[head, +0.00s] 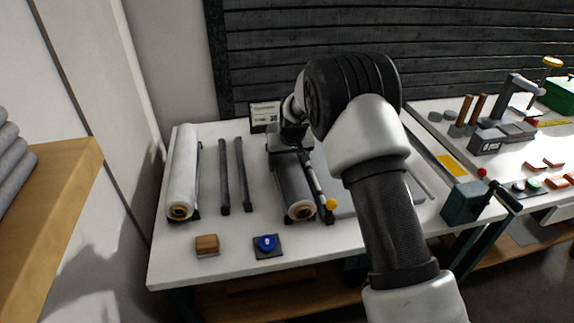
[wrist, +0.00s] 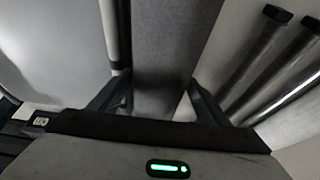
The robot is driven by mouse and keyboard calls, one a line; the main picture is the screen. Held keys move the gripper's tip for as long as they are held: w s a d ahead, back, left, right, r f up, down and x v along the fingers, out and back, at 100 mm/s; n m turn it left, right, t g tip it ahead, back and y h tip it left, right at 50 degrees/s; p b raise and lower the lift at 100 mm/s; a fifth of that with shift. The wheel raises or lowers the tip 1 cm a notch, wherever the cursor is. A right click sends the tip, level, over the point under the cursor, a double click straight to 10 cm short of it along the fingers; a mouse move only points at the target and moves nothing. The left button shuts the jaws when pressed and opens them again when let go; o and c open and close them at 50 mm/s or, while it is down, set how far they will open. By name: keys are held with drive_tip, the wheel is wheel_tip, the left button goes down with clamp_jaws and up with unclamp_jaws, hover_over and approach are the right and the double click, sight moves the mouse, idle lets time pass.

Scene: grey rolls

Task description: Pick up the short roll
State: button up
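A grey roll (head: 292,185), the shorter of two rolls, lies on the table with its brown core end toward the front. In the wrist view the grey roll (wrist: 172,40) runs between my fingers. My gripper (wrist: 160,85) is open, with one finger on each side of the roll near its far end. I cannot tell whether the fingertips touch it. In the head view my gripper (head: 292,138) is over the back of the roll, and my arm hides part of the area to its right.
A longer white roll (head: 184,170) lies at the left, beside dark bars (head: 232,175). A wooden block (head: 206,245) and a blue button (head: 266,242) are at the front. A sign (head: 264,114) stands behind. A yellow-tipped rod (head: 318,180) lies right of the grey roll.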

drive_tip(key=c, duration=1)
drive_tip(key=shift+c, duration=0.2)
drive_tip(key=shift+r, duration=0.2)
